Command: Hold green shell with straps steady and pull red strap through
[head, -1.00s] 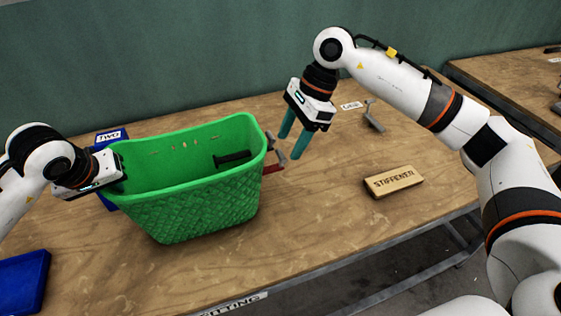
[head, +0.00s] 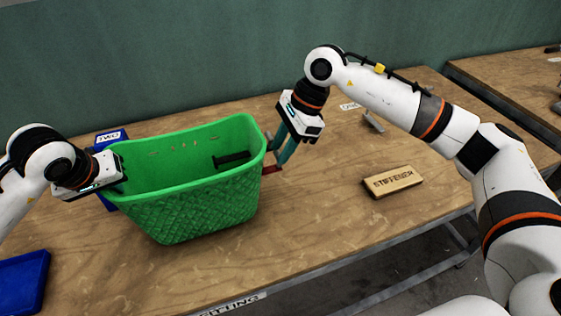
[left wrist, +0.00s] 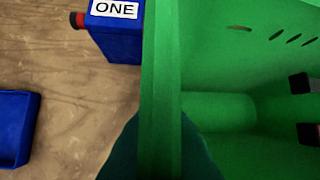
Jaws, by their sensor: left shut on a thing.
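The green shell (head: 185,205) stands upright and open-topped on the wooden table; it also fills much of the left wrist view (left wrist: 240,60). My left gripper (head: 120,182) is shut on its left wall, with a teal finger on each side of the rim in the left wrist view. A black strap (head: 233,158) shows inside the shell. The red strap (head: 271,169) sticks out a little at the shell's right end. My right gripper (head: 281,155) has its teal fingers apart, just above the red strap; I cannot tell whether they touch it.
A wooden block marked STIFFENER (head: 393,182) lies to the right. A grey metal piece (head: 372,122) lies behind my right gripper. A blue box (head: 108,140) stands behind the shell's left end, and a blue tray (head: 25,280) is at front left. The table's front right is clear.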

